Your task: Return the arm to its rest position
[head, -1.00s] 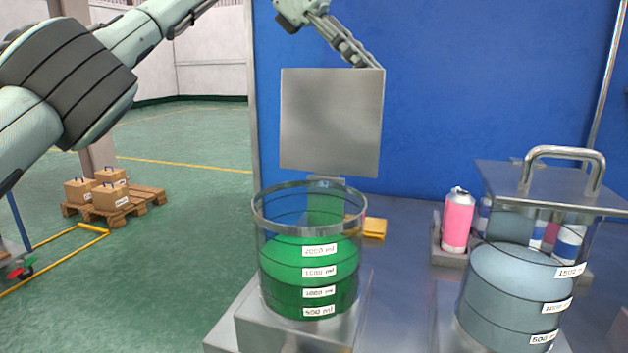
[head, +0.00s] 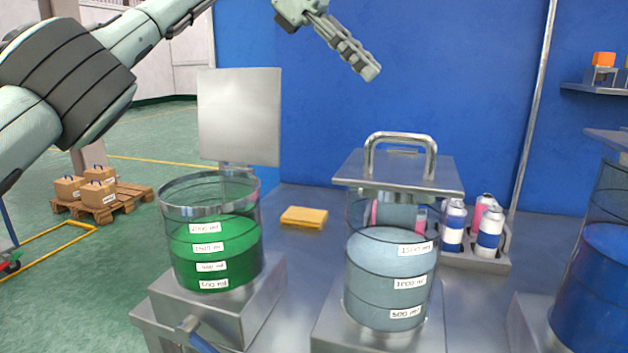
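My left arm (head: 70,80) comes in from the left and reaches across the top of the head view. Its gripper (head: 370,72) hangs in the air in front of the blue wall, pointing down and right. Its fingers show as one narrow bar, so I cannot tell how far apart they are. Nothing is seen held in it. It is above and apart from the lidded grey-blue vessel (head: 388,280). My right gripper is not in view.
An open glass vessel of green liquid (head: 215,250) stands left, with a square metal plate (head: 240,115) behind it. A lid with a handle (head: 400,168) covers the grey-blue vessel. Cans (head: 488,232) stand in a rack; a yellow cloth (head: 304,217) lies on the table. A blue vessel (head: 600,290) is right.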

